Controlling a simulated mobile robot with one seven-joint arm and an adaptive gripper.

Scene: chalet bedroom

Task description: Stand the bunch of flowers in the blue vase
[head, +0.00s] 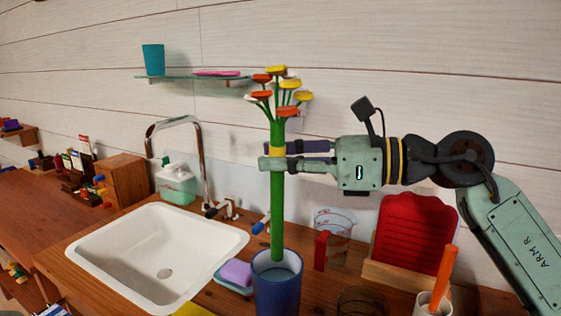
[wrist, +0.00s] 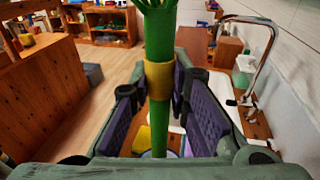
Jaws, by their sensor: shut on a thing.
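The bunch of flowers (head: 277,205) has orange and yellow heads on a thick green stem with a yellow band. It stands upright above the counter. My gripper (head: 276,157) reaches in from the right and is shut on the stem around the band. In the wrist view the stem (wrist: 159,48) runs down between the purple finger pads of my gripper (wrist: 160,112). The blue vase (head: 277,292) stands on the counter directly below. The stem's lower end shows at the vase mouth, seemingly just inside the rim; its exact depth I cannot tell. In the wrist view the vase is mostly hidden.
A white sink (head: 105,255) with a tap (head: 200,160) lies left of the vase. A purple sponge (head: 237,272) on a dish sits close beside it. A clear measuring cup (head: 334,222), a red rack (head: 410,235) and a utensil cup (head: 433,303) stand to the right.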

